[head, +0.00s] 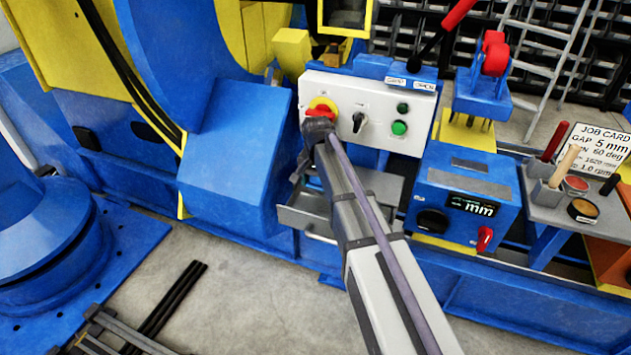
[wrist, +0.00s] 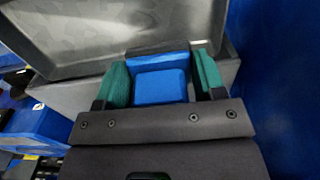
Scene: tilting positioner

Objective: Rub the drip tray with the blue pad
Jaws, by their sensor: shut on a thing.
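The blue pad (wrist: 160,86) is between the green-tipped fingers of my gripper (wrist: 163,84) in the wrist view, and the gripper is shut on it. The grey metal drip tray (wrist: 115,22) fills the top of that view, with its rim just beyond the pad. I cannot tell whether the pad touches the tray. In the head view, the drip tray (head: 305,218) sticks out below the white control panel, partly behind my arm. My gripper (head: 297,178) is small and dark there, above the tray's left part; the pad cannot be made out.
The control panel (head: 383,105) with its red stop knob (head: 322,108) is close behind my wrist. A large blue housing (head: 235,150) stands left of the tray. A blue box with a display (head: 472,205) stands right. The floor in front is open.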

